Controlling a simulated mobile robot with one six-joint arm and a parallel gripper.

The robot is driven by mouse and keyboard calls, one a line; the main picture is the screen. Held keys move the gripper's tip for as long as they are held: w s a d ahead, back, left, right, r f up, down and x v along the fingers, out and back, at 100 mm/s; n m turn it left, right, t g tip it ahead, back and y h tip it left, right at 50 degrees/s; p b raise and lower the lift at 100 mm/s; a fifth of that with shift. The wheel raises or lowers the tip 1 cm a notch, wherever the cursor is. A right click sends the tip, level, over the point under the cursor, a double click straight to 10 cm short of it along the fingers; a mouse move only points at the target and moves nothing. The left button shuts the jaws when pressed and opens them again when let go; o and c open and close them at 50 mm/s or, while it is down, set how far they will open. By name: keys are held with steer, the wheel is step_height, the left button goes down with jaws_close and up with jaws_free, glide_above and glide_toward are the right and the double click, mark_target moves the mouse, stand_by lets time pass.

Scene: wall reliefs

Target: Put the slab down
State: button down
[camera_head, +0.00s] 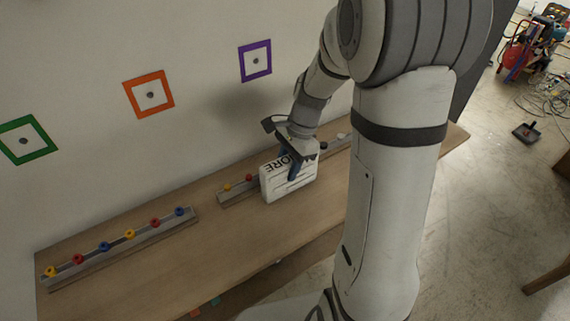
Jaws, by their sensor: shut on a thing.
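The slab (289,183) is a pale block with dark lettering on its face, and it stands upright at the wooden bench. My gripper (293,165) is shut on the slab, reaching over it from above. The slab is in front of a rail with coloured knobs and hides part of it. I cannot tell whether its lower edge touches the bench top or hangs just above it.
The wooden bench (215,250) runs along the wall. A rail with several coloured knobs (120,243) lies at its left, and another rail (237,193) lies behind the slab. Green (27,140), orange (149,94) and purple (255,61) square frames mark the wall. Bare bench lies left of the slab.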

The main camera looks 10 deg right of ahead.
steer(key=shift+f, duration=0.2)
steer(key=c, duration=0.9)
jaws_free()
steer(key=shift+r, duration=0.1)
